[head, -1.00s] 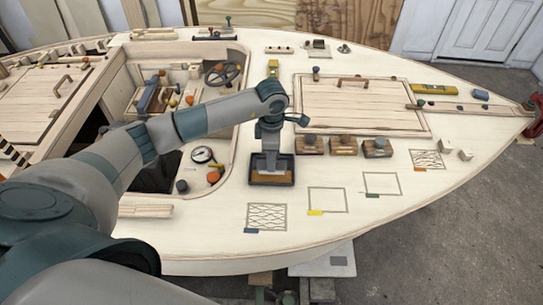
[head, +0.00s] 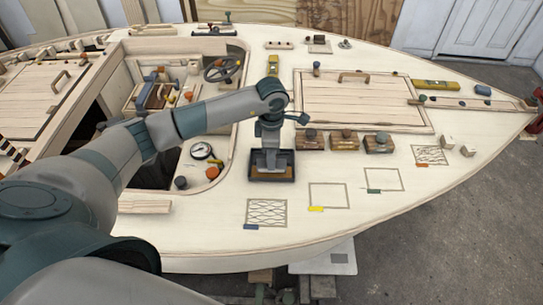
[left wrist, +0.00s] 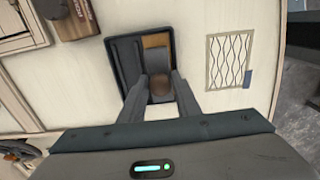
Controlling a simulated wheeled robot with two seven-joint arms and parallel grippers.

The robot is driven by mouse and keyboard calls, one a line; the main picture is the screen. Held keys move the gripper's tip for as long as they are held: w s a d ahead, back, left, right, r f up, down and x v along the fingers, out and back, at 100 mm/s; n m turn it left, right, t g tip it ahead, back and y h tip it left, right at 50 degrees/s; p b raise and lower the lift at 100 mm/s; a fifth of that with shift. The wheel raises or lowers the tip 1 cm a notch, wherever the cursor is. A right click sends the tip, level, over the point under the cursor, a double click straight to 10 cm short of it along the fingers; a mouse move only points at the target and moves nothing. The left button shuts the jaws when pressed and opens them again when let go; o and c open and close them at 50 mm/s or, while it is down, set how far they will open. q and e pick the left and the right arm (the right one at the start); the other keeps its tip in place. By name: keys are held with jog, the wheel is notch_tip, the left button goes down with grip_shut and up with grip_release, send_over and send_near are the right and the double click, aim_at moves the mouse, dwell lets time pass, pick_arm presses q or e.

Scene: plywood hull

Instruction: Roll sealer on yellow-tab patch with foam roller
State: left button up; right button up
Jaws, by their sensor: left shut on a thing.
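A black tray (head: 287,178) with a tan-brown floor or pool lies on the pale deck. My left gripper (head: 269,150) points down over it; in the left wrist view its fingers (left wrist: 160,98) close on the brown handle (left wrist: 160,85) of the foam roller. A grey part of the roller (left wrist: 157,61) shows inside the tray (left wrist: 127,60); whether it touches the floor is unclear. The yellow-tab patch (head: 328,195) is an empty outlined square with a yellow tab (head: 316,209) at its lower left, right of the tray. My right gripper is out of view.
A blue-tab patch (head: 266,213) with wavy lines lies just below the tray. An empty green-tab patch (head: 383,179) and a wavy-lined orange-tab patch (head: 430,155) lie further right. Several knobbed wooden blocks (head: 343,141) stand behind. The deck around the outlined patches is clear.

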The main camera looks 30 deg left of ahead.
pick_arm(q)
jog(key=shift+f+b, duration=0.4)
dwell(0.5)
jog(key=shift+s+f+b, duration=0.1)
jog(key=shift+f+b, duration=0.05)
jog(key=shift+b, duration=0.15)
dwell(2.1)
jog(key=shift+r+p, duration=0.45)
jog(key=shift+r, duration=0.4)
jog(key=shift+r+p, duration=1.4)
jog(key=shift+r, duration=1.9)
jog(key=shift+f, duration=0.1)
